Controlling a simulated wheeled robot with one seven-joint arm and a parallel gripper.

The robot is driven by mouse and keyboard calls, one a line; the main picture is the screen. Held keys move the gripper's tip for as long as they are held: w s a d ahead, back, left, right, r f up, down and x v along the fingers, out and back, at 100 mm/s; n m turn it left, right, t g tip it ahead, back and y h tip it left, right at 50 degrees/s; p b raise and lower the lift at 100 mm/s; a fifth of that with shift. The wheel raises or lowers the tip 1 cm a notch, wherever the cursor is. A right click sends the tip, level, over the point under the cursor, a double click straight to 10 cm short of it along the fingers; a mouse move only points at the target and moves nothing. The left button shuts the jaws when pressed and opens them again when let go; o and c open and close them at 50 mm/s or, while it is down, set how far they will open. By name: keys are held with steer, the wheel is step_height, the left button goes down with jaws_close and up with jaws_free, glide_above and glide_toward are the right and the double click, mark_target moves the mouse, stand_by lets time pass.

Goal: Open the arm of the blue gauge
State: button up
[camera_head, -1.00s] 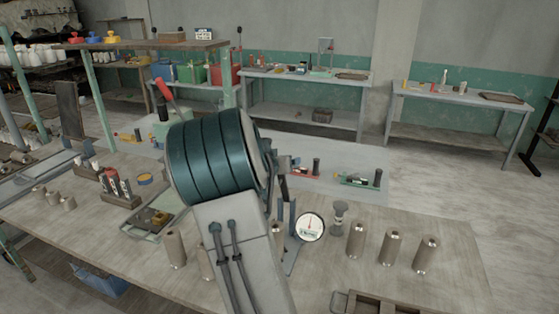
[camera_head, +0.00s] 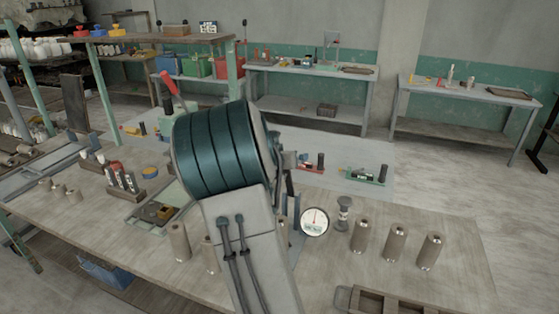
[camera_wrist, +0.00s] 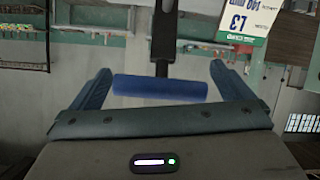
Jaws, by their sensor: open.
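In the wrist view, a blue bar (camera_wrist: 160,87) lies crosswise between the fingers of my gripper (camera_wrist: 160,72), on a dark upright post (camera_wrist: 162,45). The fingers are spread open, with gaps showing at both ends of the bar. In the head view, a round white dial (camera_head: 315,221) stands on the bench just right of my arm. A narrow blue part (camera_head: 291,212) shows beside it; I cannot tell whether it belongs to the gauge or to my gripper. My arm hides much of this spot.
A grey stand (camera_head: 344,213) and several brown cylinders (camera_head: 395,243) stand right of the dial on the wooden bench (camera_head: 455,285). A compartment tray (camera_head: 385,301) lies at the front. A red fixture (camera_head: 310,166) and a green one (camera_head: 366,175) lie behind. A printed card (camera_wrist: 250,20) shows upper right in the wrist view.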

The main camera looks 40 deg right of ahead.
steer(key=v, duration=1.2)
steer(key=shift+s+a, duration=0.25)
steer(key=shift+s, duration=0.05)
